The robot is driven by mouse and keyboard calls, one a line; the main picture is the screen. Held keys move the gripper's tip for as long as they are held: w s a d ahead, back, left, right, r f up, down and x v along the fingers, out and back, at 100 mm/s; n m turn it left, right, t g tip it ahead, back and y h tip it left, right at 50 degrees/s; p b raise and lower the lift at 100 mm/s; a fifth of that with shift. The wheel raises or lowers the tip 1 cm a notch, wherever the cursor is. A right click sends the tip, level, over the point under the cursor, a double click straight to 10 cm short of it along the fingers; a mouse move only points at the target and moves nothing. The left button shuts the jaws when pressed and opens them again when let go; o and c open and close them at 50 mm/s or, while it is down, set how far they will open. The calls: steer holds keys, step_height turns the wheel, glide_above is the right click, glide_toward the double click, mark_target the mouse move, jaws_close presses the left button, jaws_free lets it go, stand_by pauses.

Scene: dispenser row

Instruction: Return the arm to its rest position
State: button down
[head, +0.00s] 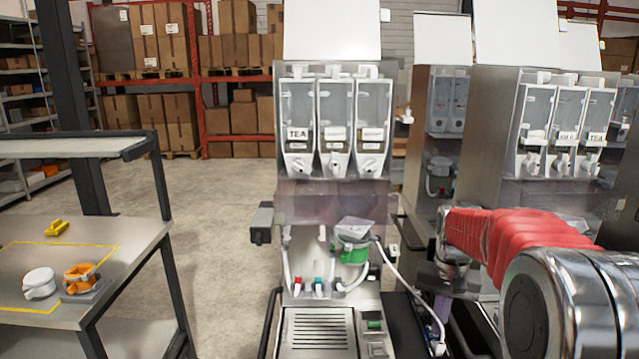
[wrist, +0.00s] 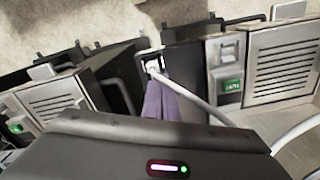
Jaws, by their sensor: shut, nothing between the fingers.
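My arm (head: 505,237), in a red sleeve with polished metal joints, reaches in from the right edge of the head view and points left. Its end, my gripper (head: 452,262), is beside the front of the right-hand dispensers, apart from the middle dispenser. In the wrist view the dark gripper housing (wrist: 150,148) with a small lit indicator fills the bottom. My gripper is shut and holds nothing. The fingertips are hard to make out.
The middle dispenser (head: 333,130) has a green-collared funnel (head: 351,250) and drip grille. A purple cloth (wrist: 160,102) hangs beside a white hose (wrist: 195,103) below the gripper.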

steer(key=s+a+r+n+t, duration=0.1)
steer(key=s+a+r, duration=0.1)
steer(key=s, duration=0.6)
steer(key=s+a+r+n+t, duration=0.2)
steer(key=s+a, duration=0.3)
steer(key=s, duration=0.4)
steer(key=s+a+r+n+t, duration=0.1)
steer(key=s+a+r+t, duration=0.1)
steer(key=s, duration=0.7)
steer(key=shift+a+r, duration=0.6)
steer(key=shift+a, duration=0.4)
